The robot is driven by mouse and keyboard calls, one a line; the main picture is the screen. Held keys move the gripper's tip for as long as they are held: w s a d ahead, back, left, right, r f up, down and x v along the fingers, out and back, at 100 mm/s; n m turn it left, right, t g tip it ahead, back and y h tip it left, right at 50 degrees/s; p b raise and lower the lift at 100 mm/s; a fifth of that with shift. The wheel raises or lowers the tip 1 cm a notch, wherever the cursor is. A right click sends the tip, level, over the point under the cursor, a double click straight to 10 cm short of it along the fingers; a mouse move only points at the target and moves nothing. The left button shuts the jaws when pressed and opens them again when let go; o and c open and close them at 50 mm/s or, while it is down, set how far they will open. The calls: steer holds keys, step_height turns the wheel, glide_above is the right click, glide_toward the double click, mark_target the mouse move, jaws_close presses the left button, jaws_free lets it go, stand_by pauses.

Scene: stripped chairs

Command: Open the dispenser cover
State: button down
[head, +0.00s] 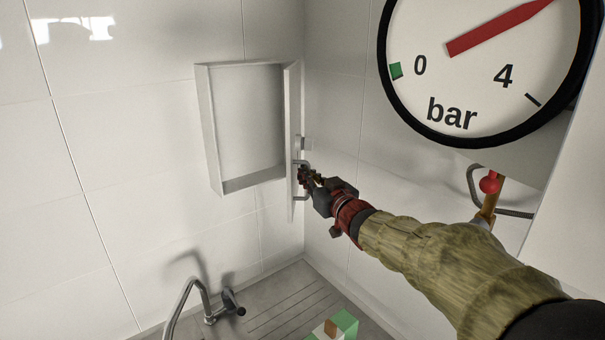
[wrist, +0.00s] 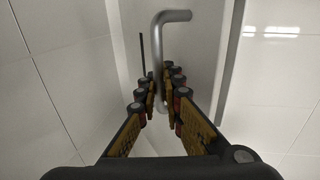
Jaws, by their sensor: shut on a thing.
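The dispenser is a white box (head: 204,135) on the tiled wall in the head view, with its front open and its inside empty. Its cover (head: 293,110) stands swung out at the box's right side, seen nearly edge-on. A grey bar handle (head: 301,162) sticks out from the cover. In the wrist view the handle (wrist: 172,17) is a bent metal bar running down between the fingers. My gripper (head: 306,180) is at the handle, and its fingers (wrist: 161,98) are closed around the bar. The fingers hide part of the handle.
A large pressure gauge (head: 470,110) fills the upper right. A red knob (head: 490,183) and a bent pipe are below it. A tap (head: 190,290) stands over a grooved draining surface (head: 285,305) below. A green and white box (head: 340,325) is at the bottom edge.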

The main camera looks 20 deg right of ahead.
steer(key=shift+f, duration=0.25)
steer(key=c, duration=2.3)
jaws_free()
steer(key=shift+s, duration=0.1)
steer(key=shift+c, duration=0.2)
steer(key=shift+o, duration=1.4)
steer(key=shift+r, duration=0.15)
steer(key=shift+s+r, duration=0.1)
steer(key=s+d, duration=0.2)
steer(key=s, duration=0.9)
steer(key=shift+s+d, duration=0.25)
steer(key=shift+s, duration=0.05)
steer(key=shift+c, duration=0.3)
